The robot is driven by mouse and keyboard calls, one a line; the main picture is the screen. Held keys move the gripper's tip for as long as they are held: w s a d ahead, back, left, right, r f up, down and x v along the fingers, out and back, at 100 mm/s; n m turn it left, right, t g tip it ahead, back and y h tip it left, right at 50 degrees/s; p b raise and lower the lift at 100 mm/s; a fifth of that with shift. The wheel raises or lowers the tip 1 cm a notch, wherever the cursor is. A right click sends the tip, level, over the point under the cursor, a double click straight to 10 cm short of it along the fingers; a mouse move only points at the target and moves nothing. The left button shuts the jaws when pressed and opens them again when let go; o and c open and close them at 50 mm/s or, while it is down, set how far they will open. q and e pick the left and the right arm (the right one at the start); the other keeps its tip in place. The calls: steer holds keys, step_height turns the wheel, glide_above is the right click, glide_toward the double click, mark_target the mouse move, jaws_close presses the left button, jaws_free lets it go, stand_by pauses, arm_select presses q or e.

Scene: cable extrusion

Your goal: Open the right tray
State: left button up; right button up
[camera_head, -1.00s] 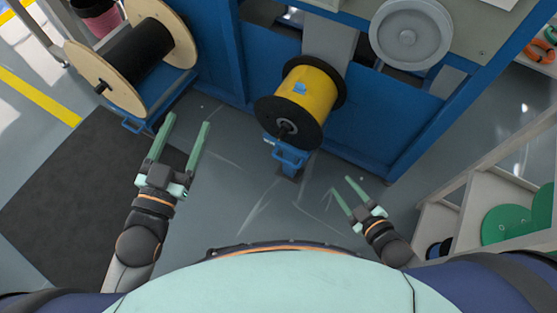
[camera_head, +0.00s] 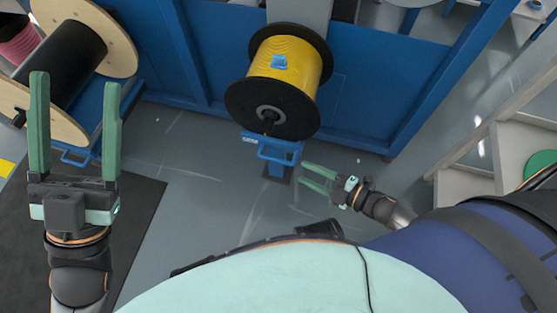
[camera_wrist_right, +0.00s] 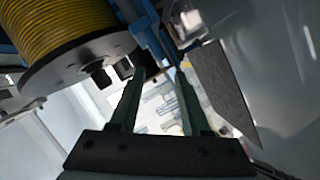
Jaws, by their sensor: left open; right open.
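A blue bracket with a looped handle (camera_head: 278,155) sits low in front of the yellow cable spool (camera_head: 285,65) in the head view; it seems to be the right tray's handle. My right gripper (camera_head: 303,175) is open and empty, just right of and close to this handle. In the right wrist view, blue metal (camera_wrist_right: 142,25) shows just beyond the open fingertips, beside the yellow spool (camera_wrist_right: 55,35). I cannot tell whether they touch. My left gripper (camera_head: 75,85) is open and empty, over the area in front of the black spool (camera_head: 65,60).
A second blue handle (camera_head: 75,157) lies below the black spool at left. The blue machine frame (camera_head: 385,75) stands behind. A pale shelf (camera_head: 480,160) stands at right. The grey floor (camera_head: 200,190) between the grippers is clear.

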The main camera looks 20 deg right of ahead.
mark_target(280, 160)
steer(key=b+x, duration=0.3)
steer(key=x, duration=0.6)
steer(key=shift+w+a+f, duration=0.1)
steer(key=shift+w+a, duration=0.1)
steer(key=shift+w, duration=0.1)
steer(key=shift+c, duration=0.2)
jaws_close()
stand_by(0.7)
